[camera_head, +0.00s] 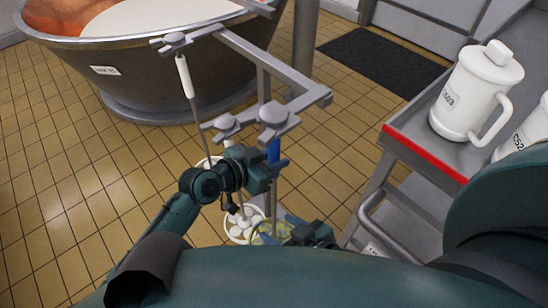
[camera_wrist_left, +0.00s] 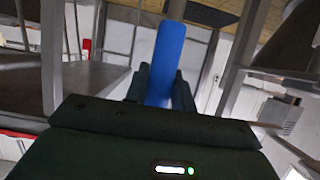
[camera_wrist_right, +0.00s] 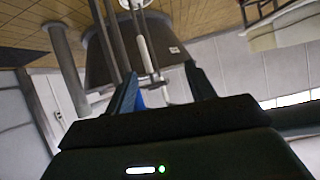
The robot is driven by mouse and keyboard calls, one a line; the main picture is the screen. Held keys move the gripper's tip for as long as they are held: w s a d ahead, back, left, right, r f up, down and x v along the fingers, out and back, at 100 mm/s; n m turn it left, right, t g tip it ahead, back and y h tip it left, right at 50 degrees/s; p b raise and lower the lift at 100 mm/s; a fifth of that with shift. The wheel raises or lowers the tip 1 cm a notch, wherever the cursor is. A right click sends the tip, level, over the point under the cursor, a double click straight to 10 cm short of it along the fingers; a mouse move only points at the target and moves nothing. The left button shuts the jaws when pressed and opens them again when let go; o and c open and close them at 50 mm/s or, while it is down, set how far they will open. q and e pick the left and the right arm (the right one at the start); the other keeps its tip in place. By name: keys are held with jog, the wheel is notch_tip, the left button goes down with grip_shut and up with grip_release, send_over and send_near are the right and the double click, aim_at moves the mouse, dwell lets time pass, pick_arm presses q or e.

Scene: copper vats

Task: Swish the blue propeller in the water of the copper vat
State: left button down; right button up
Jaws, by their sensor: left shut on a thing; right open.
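The copper vat (camera_head: 150,62) stands at the upper left in the head view, with pale liquid (camera_head: 160,14) in it. The blue propeller's handle (camera_head: 273,150) is upright below the metal rack's arm. My left gripper (camera_head: 272,172) is shut around this handle. In the left wrist view the blue handle (camera_wrist_left: 168,50) runs between the two fingers. The propeller's lower end is not clear. My right gripper (camera_head: 318,236) is lower, near the bottom middle, and open; its fingers (camera_wrist_right: 165,85) show apart in the right wrist view.
A metal rack (camera_head: 268,62) carries knobs and a hanging white-handled tool (camera_head: 184,78). White buckets (camera_head: 232,237) stand below. A grey cart (camera_head: 408,130) with a red edge holds white jugs (camera_head: 470,98) at right. A dark mat (camera_head: 375,58) lies behind. Tiled floor is open at left.

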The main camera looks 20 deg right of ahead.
pick_arm(q)
jog(key=shift+r, duration=0.2)
jog(key=shift+r, duration=0.25)
jog(key=shift+r+p, duration=0.6)
jog(key=shift+p, duration=0.1)
jog(key=shift+s+a+p, duration=0.1)
jog(key=shift+s+a, duration=0.15)
jog(key=shift+a, duration=0.5)
jog(key=shift+s+a+p, duration=0.1)
jog(key=shift+s+a, duration=0.15)
jog(key=shift+a, duration=0.45)
jog(key=shift+s+a+p, duration=0.1)
jog(key=shift+s+a, duration=0.15)
jog(key=shift+a, duration=0.5)
jog(key=shift+s+a, duration=0.2)
jog(key=shift+a, duration=0.35)
jog(key=shift+s+a, duration=0.15)
jog(key=shift+a, duration=0.4)
